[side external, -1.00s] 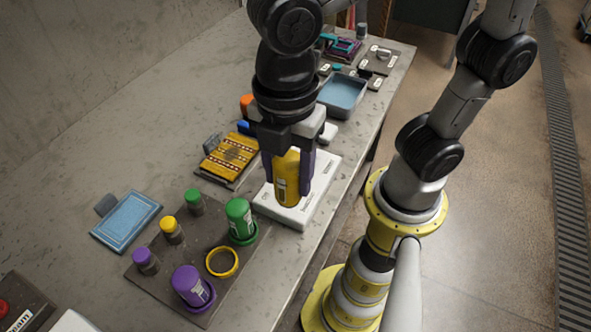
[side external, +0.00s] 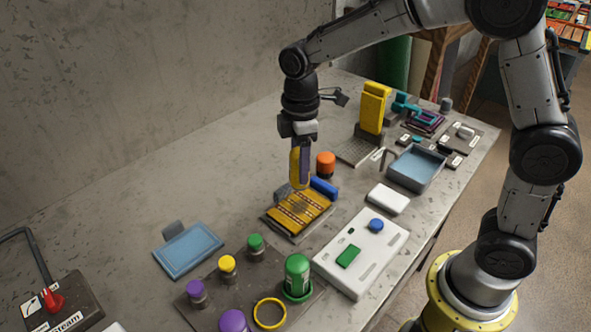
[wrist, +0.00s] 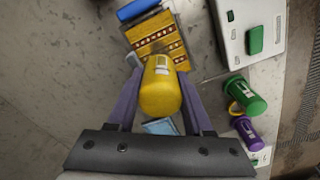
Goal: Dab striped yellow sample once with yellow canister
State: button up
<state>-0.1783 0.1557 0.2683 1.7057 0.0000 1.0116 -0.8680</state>
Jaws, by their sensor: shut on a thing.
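The striped yellow sample (side external: 302,214) lies flat on a dark board in the middle of the table, with a greyish patch on it. It also shows at the top of the wrist view (wrist: 154,34). My gripper (side external: 300,180) points down with its purple fingers shut on the yellow canister (side external: 294,164). The canister shows between the fingers in the wrist view (wrist: 160,92). In the side view it is at the sample's far edge and looks above it. I cannot tell whether they touch; the fingers hide part of the canister.
A blue roll (side external: 323,187) and an orange-topped item (side external: 326,163) stand behind the sample. A white board (side external: 384,236) is to the right. The canister rack has an empty yellow ring (side external: 270,313) beside a green canister (side external: 297,277). A blue sample (side external: 188,250) lies left.

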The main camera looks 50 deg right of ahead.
aim_at(300, 188)
jog(key=shift+f, duration=2.75)
jog(key=shift+f, duration=0.7)
jog(key=shift+r, duration=0.1)
jog(key=shift+r, duration=3.5)
